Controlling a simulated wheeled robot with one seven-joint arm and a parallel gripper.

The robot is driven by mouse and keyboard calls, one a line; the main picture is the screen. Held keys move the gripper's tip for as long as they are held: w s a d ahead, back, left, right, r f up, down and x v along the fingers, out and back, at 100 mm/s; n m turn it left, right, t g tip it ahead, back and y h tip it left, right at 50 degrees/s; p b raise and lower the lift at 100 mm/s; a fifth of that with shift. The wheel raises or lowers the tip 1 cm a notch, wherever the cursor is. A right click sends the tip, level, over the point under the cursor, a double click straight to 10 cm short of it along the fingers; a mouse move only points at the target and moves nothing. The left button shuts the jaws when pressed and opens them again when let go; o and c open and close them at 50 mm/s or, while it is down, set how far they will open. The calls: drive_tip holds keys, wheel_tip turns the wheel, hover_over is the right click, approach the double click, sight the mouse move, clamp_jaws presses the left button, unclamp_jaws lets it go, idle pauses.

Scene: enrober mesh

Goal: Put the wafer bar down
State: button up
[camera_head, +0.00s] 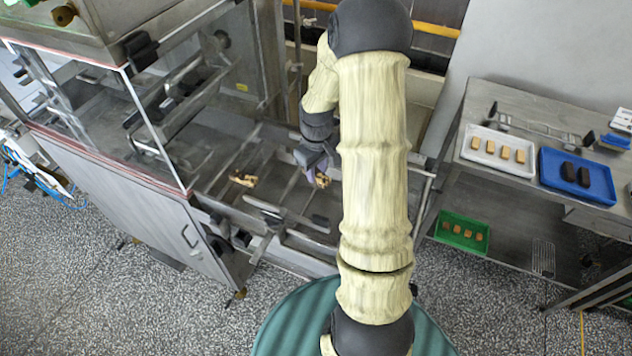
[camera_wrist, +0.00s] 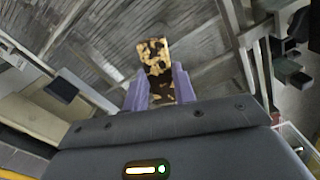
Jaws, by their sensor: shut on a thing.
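My gripper (camera_head: 318,172) reaches down over the metal mesh conveyor (camera_head: 225,205) of the machine. In the wrist view its purple fingers (camera_wrist: 160,92) are shut on a wafer bar (camera_wrist: 154,55), brown and tan with a patchy coating. The bar sticks out past the fingertips, over the mesh; whether it touches the mesh cannot be told. In the head view the held wafer bar (camera_head: 322,180) shows only in part at the gripper. Another patchy bar (camera_head: 243,179) lies on the mesh to the left.
The machine's clear-sided housing (camera_head: 165,110) stands to the left, with metal bars across the mesh. At right, a steel table (camera_head: 500,100) bears a white tray (camera_head: 530,172) of tan bars and a blue tray (camera_head: 550,178) of dark bars. A green tray (camera_head: 444,236) sits lower.

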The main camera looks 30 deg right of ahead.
sight(317, 173)
drive_tip(key=shift+r, duration=1.8)
